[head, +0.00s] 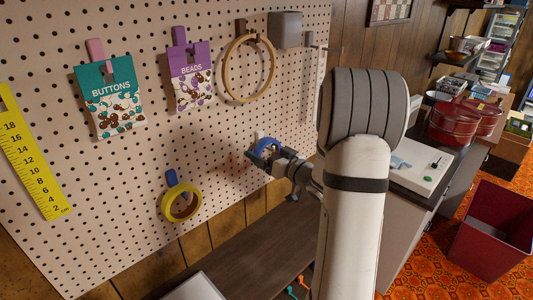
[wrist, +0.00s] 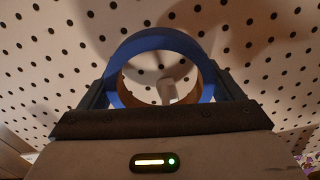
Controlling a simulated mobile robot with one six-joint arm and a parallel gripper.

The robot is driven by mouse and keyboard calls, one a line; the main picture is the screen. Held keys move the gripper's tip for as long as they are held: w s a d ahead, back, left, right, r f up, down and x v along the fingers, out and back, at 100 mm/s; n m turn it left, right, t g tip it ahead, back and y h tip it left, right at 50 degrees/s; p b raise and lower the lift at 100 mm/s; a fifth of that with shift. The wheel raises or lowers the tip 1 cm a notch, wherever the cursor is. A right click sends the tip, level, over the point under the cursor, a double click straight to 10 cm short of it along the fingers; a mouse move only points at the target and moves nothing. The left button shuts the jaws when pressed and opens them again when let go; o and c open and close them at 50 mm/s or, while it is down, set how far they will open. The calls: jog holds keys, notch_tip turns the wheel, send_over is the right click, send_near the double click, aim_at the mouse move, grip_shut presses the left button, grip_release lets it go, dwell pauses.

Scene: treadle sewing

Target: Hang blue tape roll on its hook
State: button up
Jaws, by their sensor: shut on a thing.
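The blue tape roll (head: 266,147) is in my gripper (head: 268,158), close to the pegboard. In the wrist view the roll (wrist: 158,42) is a blue ring with a brown inner core, gripped across its sides by the two fingers. A pale hook (wrist: 167,91) shows through the ring's opening. In the head view a whitish piece, likely this hook (head: 258,136), shows just above the roll at the board. I cannot tell whether the hook passes through the roll or whether the roll rests on it.
The pegboard (head: 225,130) also holds a yellow tape roll (head: 167,206) on a blue hook, a buttons packet (head: 106,90), a beads packet (head: 189,62), a wooden hoop (head: 228,70) and a yellow ruler (head: 30,160). A dark tabletop (head: 245,255) lies below.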

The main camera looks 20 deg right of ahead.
jog(key=shift+f+b, duration=0.5)
jog(key=shift+f, duration=0.1)
jog(key=o, duration=0.8)
jog(key=b+v, duration=0.1)
jog(key=v, duration=0.7)
jog(key=shift+b, duration=0.4)
dwell(0.3)
